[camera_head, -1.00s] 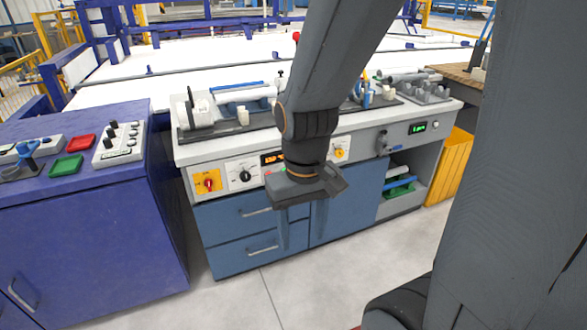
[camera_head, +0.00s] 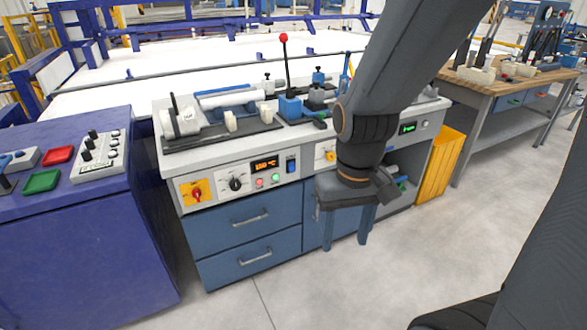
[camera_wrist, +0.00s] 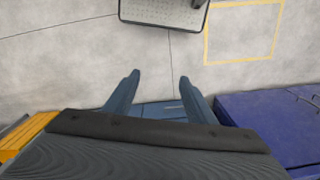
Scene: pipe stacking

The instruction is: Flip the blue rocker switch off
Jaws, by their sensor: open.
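The blue rocker switch (camera_head: 291,166) sits on the front panel of the grey machine, just right of the orange lit display (camera_head: 264,164). Whether it is on or off is too small to tell. My gripper (camera_head: 347,242) hangs in front of the machine's blue cabinet, to the right of the switch and lower. Its two fingers point down and stand apart, with nothing between them. In the wrist view the open fingers (camera_wrist: 158,92) show above the floor, and the switch is not in view.
Beside the switch are a green and a red button (camera_head: 268,180), a black knob (camera_head: 236,184) and a red-on-yellow rotary switch (camera_head: 196,192). A blue cabinet (camera_head: 80,240) stands left. An orange crate (camera_head: 440,165) and a wooden workbench (camera_head: 510,82) are right. The floor in front is clear.

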